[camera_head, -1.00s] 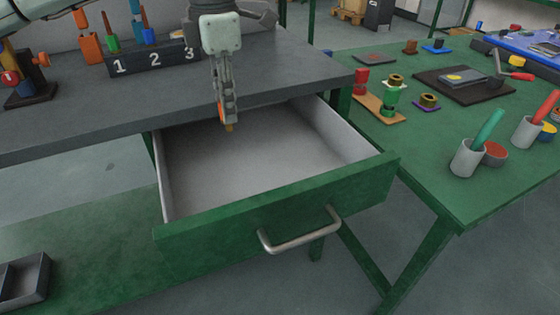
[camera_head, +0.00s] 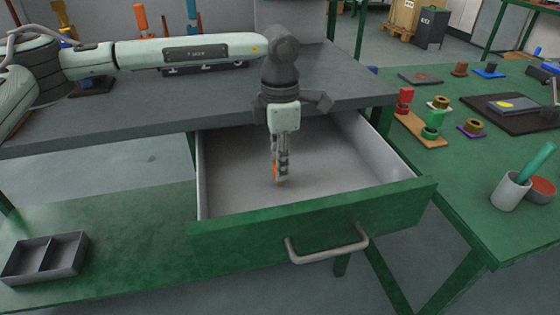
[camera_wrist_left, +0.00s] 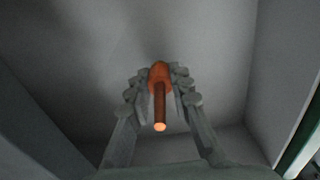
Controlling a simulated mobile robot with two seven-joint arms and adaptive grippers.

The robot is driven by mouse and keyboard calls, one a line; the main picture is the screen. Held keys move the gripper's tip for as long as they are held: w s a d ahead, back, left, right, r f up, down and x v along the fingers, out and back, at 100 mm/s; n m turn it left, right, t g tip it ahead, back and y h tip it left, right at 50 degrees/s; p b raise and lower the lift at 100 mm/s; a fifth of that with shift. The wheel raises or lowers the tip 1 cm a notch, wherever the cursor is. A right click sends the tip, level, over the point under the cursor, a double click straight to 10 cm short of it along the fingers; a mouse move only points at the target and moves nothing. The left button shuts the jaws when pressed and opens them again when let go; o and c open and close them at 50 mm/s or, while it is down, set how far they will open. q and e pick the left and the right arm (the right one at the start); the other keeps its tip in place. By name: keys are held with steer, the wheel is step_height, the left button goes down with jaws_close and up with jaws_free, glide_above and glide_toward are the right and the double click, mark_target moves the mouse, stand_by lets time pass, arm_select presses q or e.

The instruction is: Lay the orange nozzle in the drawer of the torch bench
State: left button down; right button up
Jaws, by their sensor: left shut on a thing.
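The orange nozzle (camera_wrist_left: 160,75) is between the fingertips of my left gripper (camera_wrist_left: 159,85) in the left wrist view, its copper-coloured tube pointing toward the camera's lower side. In the head view my left gripper (camera_head: 281,172) points down inside the open drawer (camera_head: 325,208), shut on the nozzle, of which only a small orange bit (camera_head: 275,171) shows. The drawer has a green front with a metal handle and pale inner walls. Its floor is bare around the gripper. I cannot tell whether the nozzle touches the floor. My right gripper is not in view.
The grey bench top (camera_head: 120,118) lies above and behind the drawer. A grey two-part tray (camera_head: 45,257) sits on the green lower surface at left. A green table (camera_head: 480,170) at right holds several coloured parts and a cup (camera_head: 511,191) with a green stick.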

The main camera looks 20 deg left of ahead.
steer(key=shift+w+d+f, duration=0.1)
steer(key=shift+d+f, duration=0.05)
arm_select(q)
steer(key=shift+f, duration=0.1)
steer(key=c, duration=1.4)
jaws_free()
steer(key=shift+o, duration=0.2)
steer(key=shift+w+r, duration=0.1)
steer(key=shift+r, duration=0.85)
step_height(320, 180, up, 10)
steer(key=shift+r, duration=0.2)
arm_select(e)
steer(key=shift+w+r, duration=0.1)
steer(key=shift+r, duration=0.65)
